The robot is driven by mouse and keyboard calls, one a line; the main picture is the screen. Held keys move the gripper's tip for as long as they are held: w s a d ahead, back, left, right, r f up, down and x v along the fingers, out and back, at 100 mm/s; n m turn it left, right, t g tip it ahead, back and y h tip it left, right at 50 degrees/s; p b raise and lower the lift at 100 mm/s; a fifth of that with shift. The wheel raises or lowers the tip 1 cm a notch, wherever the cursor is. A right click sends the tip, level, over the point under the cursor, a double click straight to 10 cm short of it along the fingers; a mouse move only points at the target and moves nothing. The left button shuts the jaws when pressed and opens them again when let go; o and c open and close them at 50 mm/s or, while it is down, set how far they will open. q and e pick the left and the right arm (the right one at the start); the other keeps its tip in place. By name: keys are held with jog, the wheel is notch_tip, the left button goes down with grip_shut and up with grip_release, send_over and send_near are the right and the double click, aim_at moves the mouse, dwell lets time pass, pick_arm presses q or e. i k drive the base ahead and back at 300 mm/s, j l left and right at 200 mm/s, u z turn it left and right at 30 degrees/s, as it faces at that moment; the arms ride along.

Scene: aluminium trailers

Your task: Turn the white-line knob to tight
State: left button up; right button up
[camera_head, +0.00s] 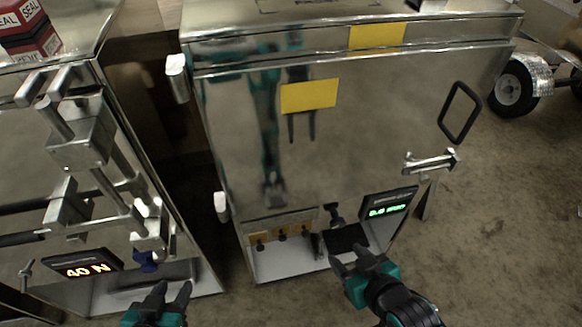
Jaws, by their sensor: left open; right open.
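A polished metal box (350,150) fills the middle, with a control strip low on its front. A black knob (335,213) stands on that strip, left of a green-lit display (388,204). Several small dark knobs sit on a yellow-labelled panel (280,224) to its left. I cannot make out a white line on any knob. My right gripper (352,258) is open and empty, just below a dark square plate (346,238) under the black knob. My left gripper (171,294) is open and empty, low in front of the left metal box.
The left metal box (60,150) carries clamps and levers, a blue knob (147,261) and an orange display (83,265) reading 40 N. A black handle (459,112) and a metal latch (431,160) project at right. A wheel (512,90) stands behind. Open floor lies right.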

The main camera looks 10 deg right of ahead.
aim_at(337, 222)
jog(key=k+l+z, duration=0.15)
jog(key=k+z, duration=0.15)
jog(key=z, duration=0.15)
jog(key=k+l+z, duration=0.2)
jog(key=z, duration=0.3)
jog(key=k+j, duration=0.4)
jog(key=j, duration=0.15)
jog(key=k+j, duration=0.4)
jog(key=j, duration=0.15)
jog(key=k+j, duration=0.4)
jog(key=j, duration=0.15)
